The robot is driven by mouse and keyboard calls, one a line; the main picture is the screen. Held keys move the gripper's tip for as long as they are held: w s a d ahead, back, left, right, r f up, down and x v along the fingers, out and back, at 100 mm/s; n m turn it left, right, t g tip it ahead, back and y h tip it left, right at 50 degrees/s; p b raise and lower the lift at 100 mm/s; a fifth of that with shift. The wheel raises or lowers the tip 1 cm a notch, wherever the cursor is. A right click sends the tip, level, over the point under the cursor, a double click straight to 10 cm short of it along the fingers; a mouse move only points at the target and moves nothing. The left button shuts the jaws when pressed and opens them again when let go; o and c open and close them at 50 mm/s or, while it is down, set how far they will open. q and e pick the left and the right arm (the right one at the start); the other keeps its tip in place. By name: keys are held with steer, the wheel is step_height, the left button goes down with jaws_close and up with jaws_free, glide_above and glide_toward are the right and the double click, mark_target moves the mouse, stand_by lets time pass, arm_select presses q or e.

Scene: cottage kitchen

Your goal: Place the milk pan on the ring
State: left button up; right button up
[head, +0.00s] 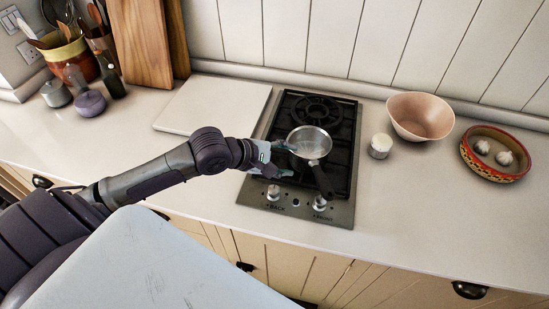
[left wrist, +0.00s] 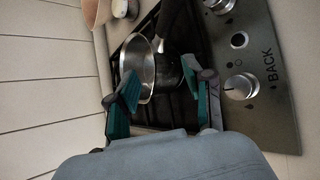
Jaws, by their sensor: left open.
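The milk pan (head: 309,142), a small steel pan with a dark handle (head: 322,181), is over the middle of the black hob (head: 346,150), its handle towards the knobs. Whether it sits squarely on a ring cannot be told. The back ring (head: 317,107) is bare. My left gripper (head: 289,160) is open and empty, just left of the pan and its handle, low over the hob. In the left wrist view, the pan (left wrist: 137,62) and its handle (left wrist: 168,20) lie beyond the open fingers (left wrist: 166,86). My right gripper is out of view.
A white jar (head: 381,146), a pink bowl (head: 420,116) and a patterned dish (head: 495,153) with two pale round items stand right of the hob. A white board (head: 213,105) lies on its left. Knobs (head: 320,202) line its front. The right front counter is clear.

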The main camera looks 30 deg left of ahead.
arm_select(q)
steer(key=shift+v, duration=2.3)
